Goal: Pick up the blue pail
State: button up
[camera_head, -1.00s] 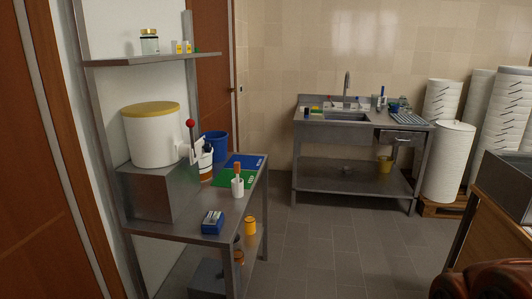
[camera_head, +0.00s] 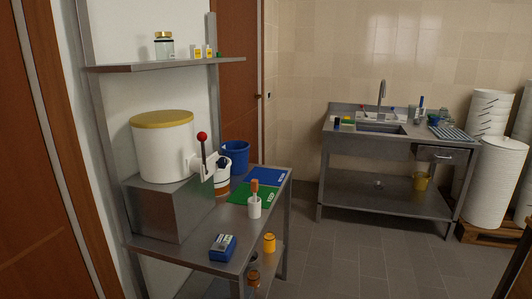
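The blue pail (camera_head: 236,155) stands upright at the back of the steel side table (camera_head: 170,248), near the brown door frame. A white container (camera_head: 221,178) with dark items in it stands in front of the pail and hides part of its lower left side. My gripper is not in view.
A large white tank with a yellow lid (camera_head: 163,148) and a red-knobbed lever (camera_head: 202,137) stand left of the pail. A shelf (camera_head: 165,65) hangs above. The grey floor (camera_head: 350,260) is clear.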

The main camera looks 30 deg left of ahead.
aim_at(237, 151)
jog(key=i, duration=1.8)
jog(key=u, duration=0.85)
jog(key=i, duration=0.95)
jog(key=u, duration=1.1)
